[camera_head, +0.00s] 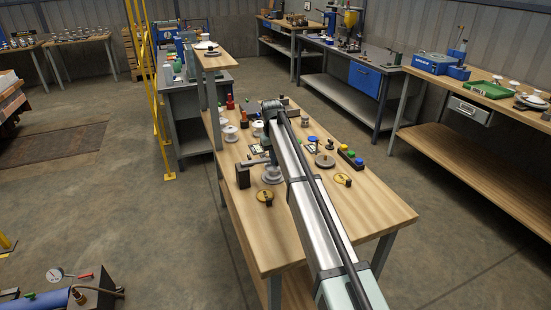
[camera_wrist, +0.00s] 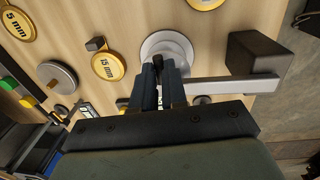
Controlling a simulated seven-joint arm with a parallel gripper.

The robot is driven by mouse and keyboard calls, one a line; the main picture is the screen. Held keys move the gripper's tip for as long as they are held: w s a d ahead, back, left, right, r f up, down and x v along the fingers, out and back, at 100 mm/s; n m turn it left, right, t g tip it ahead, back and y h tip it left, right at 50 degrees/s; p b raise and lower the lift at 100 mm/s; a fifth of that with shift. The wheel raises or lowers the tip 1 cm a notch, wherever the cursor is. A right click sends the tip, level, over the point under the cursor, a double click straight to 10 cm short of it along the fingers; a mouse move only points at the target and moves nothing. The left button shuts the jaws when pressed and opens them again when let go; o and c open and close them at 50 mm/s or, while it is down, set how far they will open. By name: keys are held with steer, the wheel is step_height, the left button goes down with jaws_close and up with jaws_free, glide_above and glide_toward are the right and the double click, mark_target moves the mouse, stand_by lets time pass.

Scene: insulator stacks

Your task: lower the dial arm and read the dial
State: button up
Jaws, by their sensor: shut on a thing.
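The dial arm (camera_wrist: 232,86) is a flat pale metal bar. It runs from a dark block (camera_wrist: 258,55) leftward to my gripper (camera_wrist: 160,84). My gripper is shut at the bar's left end, with a small dark part between its fingertips. A round pale grey disc-shaped piece (camera_wrist: 165,45) lies just beyond the fingertips; I cannot tell whether they touch. In the head view the dark block (camera_head: 242,175) stands on the wooden bench, with the round grey piece (camera_head: 272,175) to its right. No dial face is readable; my arm and gripper hide part of this spot.
Yellow discs marked 5 mm (camera_wrist: 18,24) and 15 mm (camera_wrist: 108,66) lie on the bench. A round grey plate (camera_head: 324,160) and a block with coloured buttons (camera_head: 350,157) stand right of my arm. White insulators (camera_head: 230,133) stand behind. The bench's front right is clear.

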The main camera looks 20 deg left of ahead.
jaws_close()
steer(key=shift+s+a+r, duration=0.15)
steer(key=shift+a+r, duration=0.05)
steer(key=shift+r, duration=0.7)
steer(key=o, duration=0.6)
jaws_free()
steer(key=r, duration=1.3)
steer(key=shift+s+a+r, duration=0.35)
steer(key=shift+s, duration=0.05)
